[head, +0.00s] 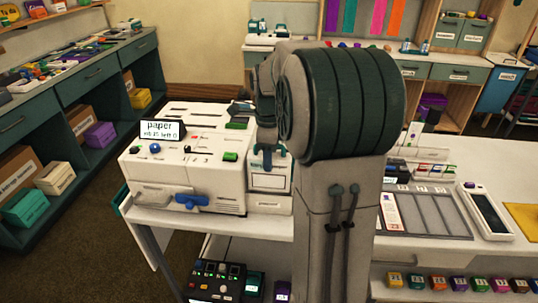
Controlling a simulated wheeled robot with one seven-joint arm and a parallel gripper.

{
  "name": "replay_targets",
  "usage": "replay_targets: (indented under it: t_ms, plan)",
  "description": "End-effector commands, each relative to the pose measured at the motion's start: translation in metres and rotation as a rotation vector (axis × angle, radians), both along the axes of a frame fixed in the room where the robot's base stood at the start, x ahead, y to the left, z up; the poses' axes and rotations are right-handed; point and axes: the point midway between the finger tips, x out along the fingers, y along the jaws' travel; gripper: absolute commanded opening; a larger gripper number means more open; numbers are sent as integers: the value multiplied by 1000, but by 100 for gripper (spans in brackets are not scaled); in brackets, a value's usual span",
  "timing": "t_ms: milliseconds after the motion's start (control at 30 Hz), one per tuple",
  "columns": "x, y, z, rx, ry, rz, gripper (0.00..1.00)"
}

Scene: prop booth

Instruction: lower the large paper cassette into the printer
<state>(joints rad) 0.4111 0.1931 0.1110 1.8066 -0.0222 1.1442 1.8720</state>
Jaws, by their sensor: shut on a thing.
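The white printer (185,158) stands on the left of the white table, with a small screen (160,130) reading "paper" and a blue handle (192,202) on its front. My gripper (265,158) is at the printer's right side, mostly hidden behind my arm. It is shut on what looks like the large paper cassette (269,182), a white box with a green-edged label. The cassette appears upright at the printer's right end. I cannot tell whether it is inside the printer or just in front of it, nor how deep it sits.
My arm hides the middle of the table. To the right lie a grey sectioned tray (428,215) and a white device with a dark screen (487,210). A dark control box (215,280) sits below the table. Shelves (90,90) stand at the left; the floor between is clear.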

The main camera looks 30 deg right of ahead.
Motion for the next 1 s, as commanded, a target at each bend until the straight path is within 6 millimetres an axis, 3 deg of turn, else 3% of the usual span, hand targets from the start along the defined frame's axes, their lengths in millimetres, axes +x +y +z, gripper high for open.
replay_targets:
  t_ms: [1000]
  plan:
    - [0,0,-36,0,-2,0,0]
